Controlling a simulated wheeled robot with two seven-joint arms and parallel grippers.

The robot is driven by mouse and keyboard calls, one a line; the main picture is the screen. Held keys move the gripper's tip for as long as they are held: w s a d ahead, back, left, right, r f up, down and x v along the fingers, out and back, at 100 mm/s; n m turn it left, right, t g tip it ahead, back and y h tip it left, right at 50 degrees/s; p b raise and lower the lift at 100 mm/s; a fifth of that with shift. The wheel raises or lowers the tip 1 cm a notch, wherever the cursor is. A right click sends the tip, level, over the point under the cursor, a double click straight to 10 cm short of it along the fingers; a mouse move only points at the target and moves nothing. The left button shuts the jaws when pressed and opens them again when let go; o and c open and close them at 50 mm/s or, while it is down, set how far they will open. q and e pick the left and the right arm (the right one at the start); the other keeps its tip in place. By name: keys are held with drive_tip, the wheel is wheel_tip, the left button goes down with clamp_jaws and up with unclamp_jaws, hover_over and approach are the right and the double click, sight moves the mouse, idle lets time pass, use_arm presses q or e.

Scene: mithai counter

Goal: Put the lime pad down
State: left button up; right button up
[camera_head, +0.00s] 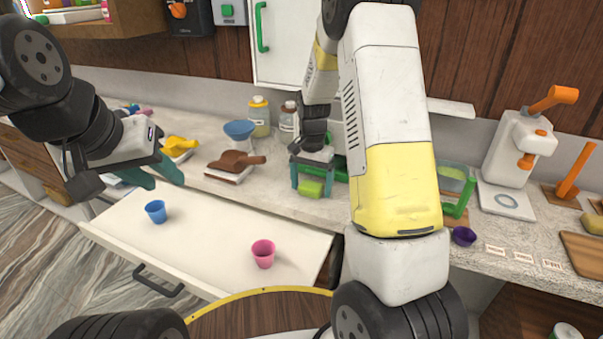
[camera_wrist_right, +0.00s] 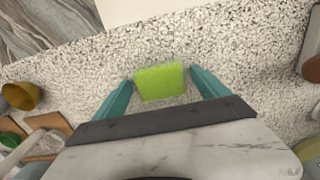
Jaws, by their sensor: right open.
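The lime pad (camera_head: 310,188) lies on the speckled counter near its front edge. It also shows in the right wrist view (camera_wrist_right: 160,82), between the two teal fingers with a gap on each side. My right gripper (camera_head: 312,190) is open around the pad; its tips show in the right wrist view (camera_wrist_right: 161,90). My left gripper (camera_head: 156,177) hangs over the left end of the open drawer. Its teal fingers look spread and empty.
The white drawer (camera_head: 215,231) stands open below the counter, with a blue cup (camera_head: 156,211) and a pink cup (camera_head: 263,253) in it. A brown scoop (camera_head: 232,163), a blue bowl (camera_head: 240,130) and jars (camera_head: 259,116) stand left of my right gripper. A purple cup (camera_head: 464,236) stands at right.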

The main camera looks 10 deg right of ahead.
sight(311, 185)
wheel_tip(311, 185, up, 12)
drive_tip(key=s+a+r+n+t+y, duration=0.1)
drive_tip(key=s+r+n+t, duration=0.2)
drive_tip(key=s, duration=0.9)
drive_tip(key=s+a+r+n+t+y, duration=0.1)
drive_tip(key=s+r+n+t, duration=0.2)
drive_tip(key=s+r, duration=0.6)
drive_tip(key=s+n, duration=0.1)
drive_tip(key=s, duration=0.2)
drive_tip(key=shift+s, duration=0.15)
use_arm(q)
drive_tip(key=shift+o, duration=0.2)
use_arm(e)
drive_tip(key=shift+a, duration=0.1)
